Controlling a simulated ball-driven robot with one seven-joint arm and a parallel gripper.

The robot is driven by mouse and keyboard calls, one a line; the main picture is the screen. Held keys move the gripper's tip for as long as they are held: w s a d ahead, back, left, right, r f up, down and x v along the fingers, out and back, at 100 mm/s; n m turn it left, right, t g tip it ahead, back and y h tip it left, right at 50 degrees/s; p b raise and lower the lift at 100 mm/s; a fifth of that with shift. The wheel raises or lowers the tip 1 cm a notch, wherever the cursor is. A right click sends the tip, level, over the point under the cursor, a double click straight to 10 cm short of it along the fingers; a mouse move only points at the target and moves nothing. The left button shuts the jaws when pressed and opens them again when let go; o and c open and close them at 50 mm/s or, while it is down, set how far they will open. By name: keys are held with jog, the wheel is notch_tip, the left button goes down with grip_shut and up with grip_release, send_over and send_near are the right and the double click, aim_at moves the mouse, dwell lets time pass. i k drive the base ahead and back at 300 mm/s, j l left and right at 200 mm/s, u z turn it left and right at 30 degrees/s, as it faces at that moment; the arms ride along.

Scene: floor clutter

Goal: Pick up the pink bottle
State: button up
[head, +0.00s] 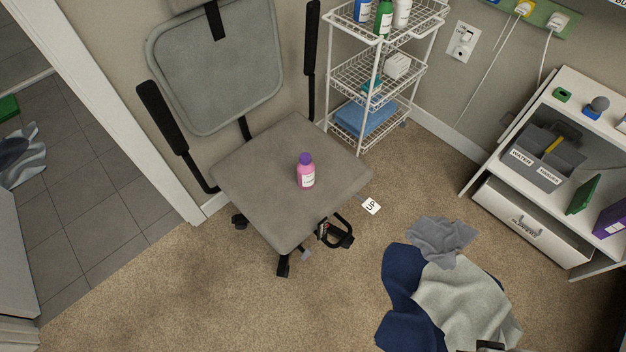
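The pink bottle (306,173) has a purple cap and a white label. It stands upright on the grey seat (270,205) of an office chair, right of the seat's middle. Nothing touches it or covers it. A small dark and grey piece at the bottom edge, right of centre over the clothes, may be the tip of my gripper (490,346). It is cut off by the frame, so its fingers cannot be made out. It is well apart from the bottle.
The chair has black armrests (162,118) and a grey backrest (215,65). A black looped object (336,233) is at the seat's front edge. Clothes (455,300) lie on the carpet. A white wire rack (375,75) and a white shelf unit (530,215) stand at right. Carpet lower left is clear.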

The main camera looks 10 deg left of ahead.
aim_at(305, 174)
jog(key=i+j, duration=0.2)
jog(key=i, duration=0.3)
jog(key=i+j, duration=0.25)
jog(key=i, duration=0.2)
jog(key=i+j, duration=0.2)
jog(key=i, duration=0.3)
jog(key=u, duration=0.05)
